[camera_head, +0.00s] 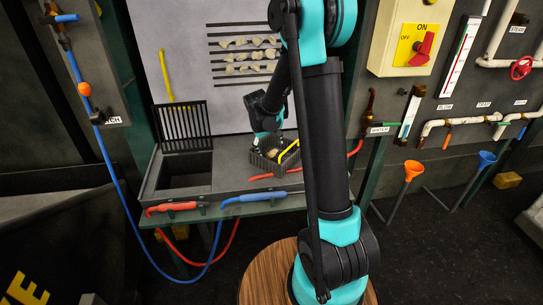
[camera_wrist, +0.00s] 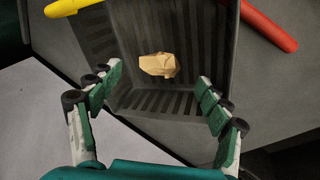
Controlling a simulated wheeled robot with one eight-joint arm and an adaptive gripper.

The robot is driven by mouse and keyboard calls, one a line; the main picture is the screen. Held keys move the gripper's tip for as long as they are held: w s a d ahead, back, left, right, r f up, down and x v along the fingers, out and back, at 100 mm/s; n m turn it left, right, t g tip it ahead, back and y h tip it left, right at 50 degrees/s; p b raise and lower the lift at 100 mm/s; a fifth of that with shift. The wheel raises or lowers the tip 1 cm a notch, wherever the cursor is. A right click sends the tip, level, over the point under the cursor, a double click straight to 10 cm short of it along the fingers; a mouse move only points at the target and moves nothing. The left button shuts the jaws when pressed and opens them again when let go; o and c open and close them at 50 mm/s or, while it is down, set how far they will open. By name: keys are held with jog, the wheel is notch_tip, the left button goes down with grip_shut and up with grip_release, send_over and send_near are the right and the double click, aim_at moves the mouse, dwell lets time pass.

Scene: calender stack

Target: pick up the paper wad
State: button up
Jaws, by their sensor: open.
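The paper wad (camera_wrist: 159,65) is a small crumpled tan lump. In the wrist view it lies inside a dark slotted basket (camera_wrist: 205,30), near the middle. In the head view the basket (camera_head: 262,165) stands on the grey bench, with only a small pale bit of the wad (camera_head: 272,153) showing. My gripper (camera_wrist: 158,92) is open and empty in the wrist view, its green-padded fingers spread to either side of the basket's near part, with the wad between and beyond them. In the head view my gripper (camera_head: 265,138) is just above the basket, partly hidden by my arm.
A yellow handle (camera_head: 287,151) and a red tool (camera_head: 268,176) lie by the basket. An open bin with a raised slotted lid (camera_head: 181,126) is at left on the bench (camera_head: 225,180). Red (camera_head: 172,207) and blue (camera_head: 255,197) hose handles line the front edge.

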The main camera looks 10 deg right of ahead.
aim_at(271, 152)
jog(key=shift+x, duration=1.65)
jog(key=shift+c, duration=0.4)
jog(key=c, duration=1.1)
jog(key=shift+c, duration=0.2)
notch_tip(271, 152, up, 20)
